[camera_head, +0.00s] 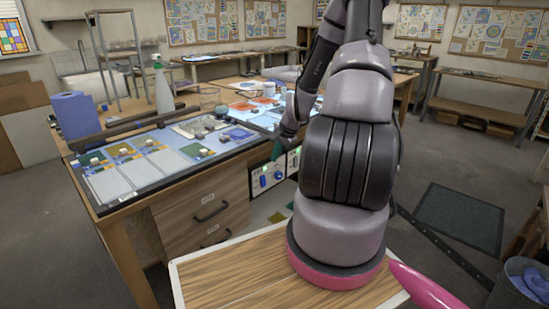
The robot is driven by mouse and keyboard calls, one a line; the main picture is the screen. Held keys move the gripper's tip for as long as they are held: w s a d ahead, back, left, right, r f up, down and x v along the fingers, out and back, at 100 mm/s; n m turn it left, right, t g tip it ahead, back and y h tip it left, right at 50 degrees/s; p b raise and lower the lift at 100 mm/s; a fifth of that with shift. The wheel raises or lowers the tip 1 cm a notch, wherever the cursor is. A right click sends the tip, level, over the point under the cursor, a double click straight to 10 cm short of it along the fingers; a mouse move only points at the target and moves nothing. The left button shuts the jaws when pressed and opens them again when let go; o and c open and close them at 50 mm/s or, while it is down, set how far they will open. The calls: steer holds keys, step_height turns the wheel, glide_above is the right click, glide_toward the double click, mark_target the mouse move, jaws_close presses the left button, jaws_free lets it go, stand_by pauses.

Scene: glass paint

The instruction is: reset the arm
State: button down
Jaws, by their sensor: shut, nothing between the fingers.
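My arm rises from its pink-ringed base at the front and bends over at the top of the picture. Its far links come down behind the thick upper arm, over the right part of the worktable (232,163). My gripper (277,150) shows small and dark near the table's front edge, above the control panel. It is shut and holds nothing that I can see. Its fingers are too small to make out in detail.
Several tiles and sheets lie on the worktable's left half. A blue paper roll (76,115) and a white spray bottle (162,84) stand at its back left. A bin (519,284) is at the lower right. Open floor (415,165) lies to the right.

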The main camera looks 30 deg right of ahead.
steer(key=s+a+r+n+h, duration=0.1)
steer(key=s+a+r+n, duration=0.15)
steer(key=r, duration=0.55)
steer(key=s+a+r+n, duration=0.1)
steer(key=s+a+r, duration=0.15)
steer(key=r, duration=0.55)
steer(key=s+a+r+n+h, duration=0.1)
steer(key=a+r+n, duration=0.15)
steer(key=r, duration=0.65)
steer(key=s+a+r+n+t+y, duration=0.1)
steer(key=s+a+r+n, duration=0.1)
steer(key=s+a+r, duration=0.2)
steer(key=s+a+r+n+t+y, duration=0.1)
steer(key=s+a+r, duration=0.4)
steer(key=s+r, duration=0.5)
steer(key=s+n, duration=0.1)
steer(key=s, duration=0.3)
steer(key=shift+r, duration=0.25)
